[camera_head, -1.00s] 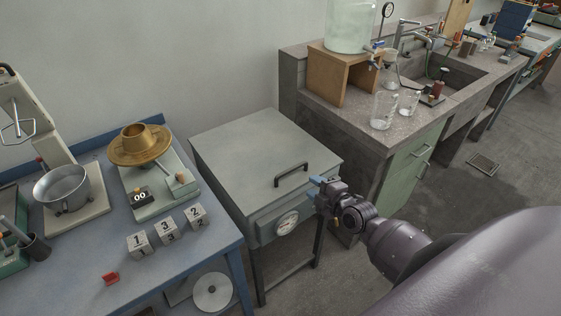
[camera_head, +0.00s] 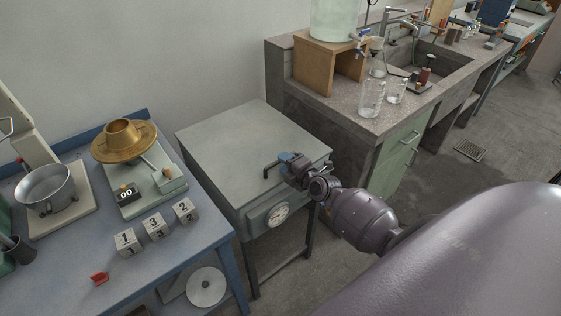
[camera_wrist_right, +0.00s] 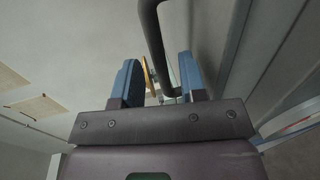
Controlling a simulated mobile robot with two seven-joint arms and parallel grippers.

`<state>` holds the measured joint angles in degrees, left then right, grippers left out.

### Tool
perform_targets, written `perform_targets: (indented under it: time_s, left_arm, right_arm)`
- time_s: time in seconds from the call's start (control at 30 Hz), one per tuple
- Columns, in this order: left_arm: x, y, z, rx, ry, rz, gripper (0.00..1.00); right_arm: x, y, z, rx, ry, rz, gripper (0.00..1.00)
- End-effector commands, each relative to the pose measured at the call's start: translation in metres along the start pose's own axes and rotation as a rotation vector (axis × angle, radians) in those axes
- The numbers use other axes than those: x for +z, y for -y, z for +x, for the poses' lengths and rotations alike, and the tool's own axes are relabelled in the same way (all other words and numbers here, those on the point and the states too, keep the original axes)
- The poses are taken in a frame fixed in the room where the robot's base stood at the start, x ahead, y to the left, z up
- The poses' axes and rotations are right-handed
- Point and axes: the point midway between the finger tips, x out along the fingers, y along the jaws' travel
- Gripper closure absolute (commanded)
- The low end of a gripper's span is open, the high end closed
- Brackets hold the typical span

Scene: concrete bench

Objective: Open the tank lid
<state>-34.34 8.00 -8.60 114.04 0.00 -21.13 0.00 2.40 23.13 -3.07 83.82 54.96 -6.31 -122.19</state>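The tank (camera_head: 252,217) is a grey box on legs with a flat grey lid (camera_head: 245,140), which lies shut in the head view. A dark bar handle (camera_head: 268,168) stands on the lid near its front right edge, partly hidden by my right gripper (camera_head: 287,158). In the right wrist view, the blue fingers of my right gripper (camera_wrist_right: 159,78) are apart. The handle bar (camera_wrist_right: 152,35) runs down into the space between them, and I see a gap beside it. My left gripper is not in view.
A round dial (camera_head: 279,214) is on the tank's front. A blue table (camera_head: 60,262) with a brass funnel (camera_head: 124,141) and number blocks (camera_head: 154,228) stands at left. A stone sink bench (camera_head: 345,117) with glassware stands close at right.

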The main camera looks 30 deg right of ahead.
Motion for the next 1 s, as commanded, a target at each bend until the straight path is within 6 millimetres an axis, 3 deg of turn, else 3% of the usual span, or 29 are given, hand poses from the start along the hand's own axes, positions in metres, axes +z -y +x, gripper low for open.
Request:
perform_targets:
  time_s: [0.2,0.57,0.83,1.0]
  left_arm:
    - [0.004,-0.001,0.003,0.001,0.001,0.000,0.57]
    - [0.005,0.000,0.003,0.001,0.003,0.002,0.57]
    - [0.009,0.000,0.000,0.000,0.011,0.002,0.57]
    - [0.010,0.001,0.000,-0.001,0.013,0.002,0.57]
  right_arm:
    - [0.000,0.001,0.021,-0.001,0.000,0.000,0.61]
    - [0.000,0.000,0.025,0.000,0.000,0.000,0.61]
    - [0.000,0.000,0.024,0.000,0.000,0.000,1.00]
    - [0.000,0.000,0.024,-0.001,0.000,0.000,1.00]
